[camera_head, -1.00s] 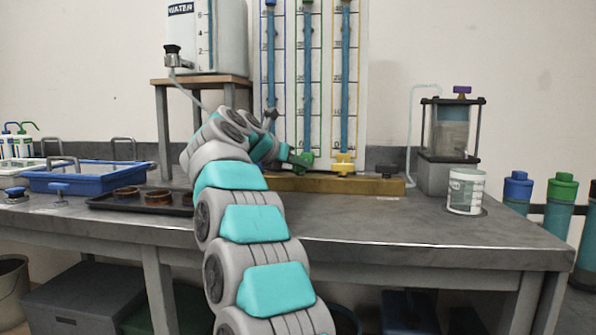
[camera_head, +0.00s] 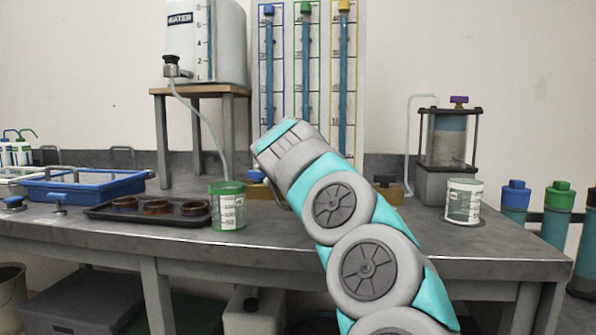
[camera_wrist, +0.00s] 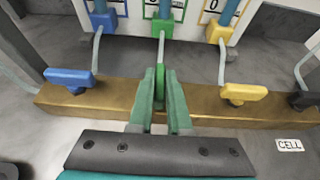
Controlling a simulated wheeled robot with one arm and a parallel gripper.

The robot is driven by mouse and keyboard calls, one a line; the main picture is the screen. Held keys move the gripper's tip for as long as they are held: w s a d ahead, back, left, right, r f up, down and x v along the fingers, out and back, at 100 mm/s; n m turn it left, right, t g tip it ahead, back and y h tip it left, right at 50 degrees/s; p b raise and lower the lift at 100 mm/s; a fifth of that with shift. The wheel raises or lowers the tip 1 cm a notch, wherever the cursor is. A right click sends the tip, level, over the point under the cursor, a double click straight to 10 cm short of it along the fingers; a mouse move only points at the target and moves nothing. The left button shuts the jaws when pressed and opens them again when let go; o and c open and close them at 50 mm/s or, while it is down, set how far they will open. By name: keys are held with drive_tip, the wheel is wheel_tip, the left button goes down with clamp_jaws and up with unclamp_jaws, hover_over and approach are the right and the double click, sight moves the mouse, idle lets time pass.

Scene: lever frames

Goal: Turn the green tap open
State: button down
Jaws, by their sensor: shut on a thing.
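The green tap (camera_wrist: 160,77) stands on the brass-coloured bar (camera_wrist: 205,101) in the wrist view, below the middle tube. My gripper (camera_wrist: 162,88) has its two green fingers on either side of the tap's handle and is shut on it. The visible part of the handle runs up and down in the picture, while the blue tap (camera_wrist: 70,77) and the yellow tap (camera_wrist: 243,93) have handles lying sideways along the bar. The fingers hide the handle's near part. In the head view my arm hides the gripper and the green tap.
A green-rimmed cup (camera_head: 228,207) stands left of my arm, beside a dark tray (camera_head: 103,211). A white cup (camera_head: 463,202) and a clear cell (camera_head: 449,138) stand to the right. The bench (camera_head: 440,235) is clear in front of them.

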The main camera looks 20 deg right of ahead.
drive_tip(key=shift+r, duration=0.1)
idle(0.3)
drive_tip(key=c, duration=0.9)
unclamp_jaws()
drive_tip(key=shift+o, duration=0.2)
drive_tip(key=shift+a, duration=0.1)
drive_tip(key=v, duration=0.7)
drive_tip(key=shift+s+b, duration=0.25)
drive_tip(key=shift+b, duration=0.15)
drive_tip(key=shift+a, duration=0.1)
